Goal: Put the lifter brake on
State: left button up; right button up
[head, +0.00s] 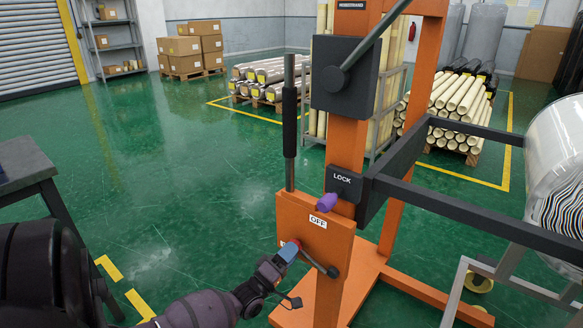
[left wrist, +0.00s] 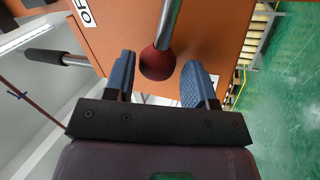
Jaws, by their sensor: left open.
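The brake lever (head: 314,260) is a metal rod on the orange lifter panel (head: 338,240), with a dark hub at its lower right end and a red ball knob at its upper left end. A white OFF label (head: 318,221) is above the lever; another label by the knob is mostly hidden. My left gripper (head: 288,252) is at the knob end. In the left wrist view the red ball knob (left wrist: 157,64) lies between the two blue fingers (left wrist: 160,72), with gaps at both sides. The fingers are open. My right gripper is out of view.
A purple knob (head: 327,202) under a LOCK sign (head: 343,181) sits above the panel. An upright black-grip handle (head: 289,120) rises at its left. Dark lifter arms (head: 450,205) reach right toward a wrapped roll (head: 557,170).

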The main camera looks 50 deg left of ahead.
pick_arm(q)
jog(key=v, duration=1)
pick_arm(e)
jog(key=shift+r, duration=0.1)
pick_arm(q)
jog(key=s+d+r+m+g+h+p, duration=0.1)
jog(key=s+d+r+m+g+p, duration=0.3)
jog(key=s+d+m, duration=0.4)
jog(key=s+d+r+m+g+h+p, duration=0.1)
jog(key=s+d+r+m+g+p, duration=0.3)
jog(key=s+d+m+g+p, duration=0.3)
jog(key=s+d+m, duration=0.1)
jog(key=s+d, duration=0.1)
jog(key=d, duration=0.3)
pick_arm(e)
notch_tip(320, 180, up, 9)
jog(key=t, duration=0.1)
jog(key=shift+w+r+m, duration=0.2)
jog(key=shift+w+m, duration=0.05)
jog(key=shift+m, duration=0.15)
pick_arm(q)
jog(key=shift+s+d, duration=0.1)
